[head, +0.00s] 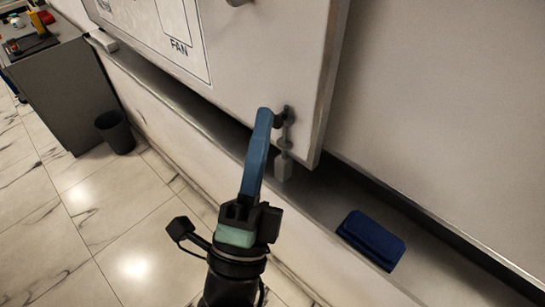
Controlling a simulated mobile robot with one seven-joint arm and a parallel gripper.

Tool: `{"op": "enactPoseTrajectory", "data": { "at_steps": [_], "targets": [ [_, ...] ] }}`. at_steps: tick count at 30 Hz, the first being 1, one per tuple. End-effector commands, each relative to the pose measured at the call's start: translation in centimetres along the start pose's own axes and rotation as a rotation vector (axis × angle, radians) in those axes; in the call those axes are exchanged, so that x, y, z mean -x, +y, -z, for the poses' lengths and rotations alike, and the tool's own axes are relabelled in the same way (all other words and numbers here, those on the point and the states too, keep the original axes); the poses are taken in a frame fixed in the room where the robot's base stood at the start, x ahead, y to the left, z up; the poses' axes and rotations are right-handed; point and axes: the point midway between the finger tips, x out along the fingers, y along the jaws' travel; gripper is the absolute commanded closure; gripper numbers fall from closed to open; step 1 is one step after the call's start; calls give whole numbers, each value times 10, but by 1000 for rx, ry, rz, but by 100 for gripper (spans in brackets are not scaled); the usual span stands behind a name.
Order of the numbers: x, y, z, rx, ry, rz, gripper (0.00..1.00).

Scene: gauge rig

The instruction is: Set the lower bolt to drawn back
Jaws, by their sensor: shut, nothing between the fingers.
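The lower bolt (286,118) is a dark fitting near the bottom right corner of the white panel. A thin link runs down from it to a grey block (284,166) at the panel's lower edge. I cannot tell the bolt's position from this view. My gripper (266,112) reaches up from below with long blue fingers, shut and with nothing between them. Its tip is just left of the bolt, very close to it; whether they touch is unclear. The fingers hide part of the panel's bottom edge.
The white panel (270,50) bears a drawing marked FAN, with another fitting (239,3) at its top. A blue object (371,239) lies on the ledge at right. A dark bin (116,132) stands by a grey cabinet (62,98) at left. The tiled floor is clear.

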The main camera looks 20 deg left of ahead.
Motion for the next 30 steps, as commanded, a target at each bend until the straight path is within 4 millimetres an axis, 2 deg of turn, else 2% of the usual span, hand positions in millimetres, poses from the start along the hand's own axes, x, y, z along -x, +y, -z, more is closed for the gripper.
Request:
{"op": "enactPoseTrajectory", "data": {
  "at_steps": [1,6,9,12,15,24,30],
  "targets": [
    [30,23,-2,-87,20,-34,100],
    [98,58,4,-327,116,-93,100],
    [125,68,8,-409,161,-110,100],
    [140,73,11,-455,188,-120,100],
    [146,74,12,-473,200,-122,100],
    [145,73,12,-473,200,-120,100],
    [128,73,15,-471,200,-117,100]
  ]
}}
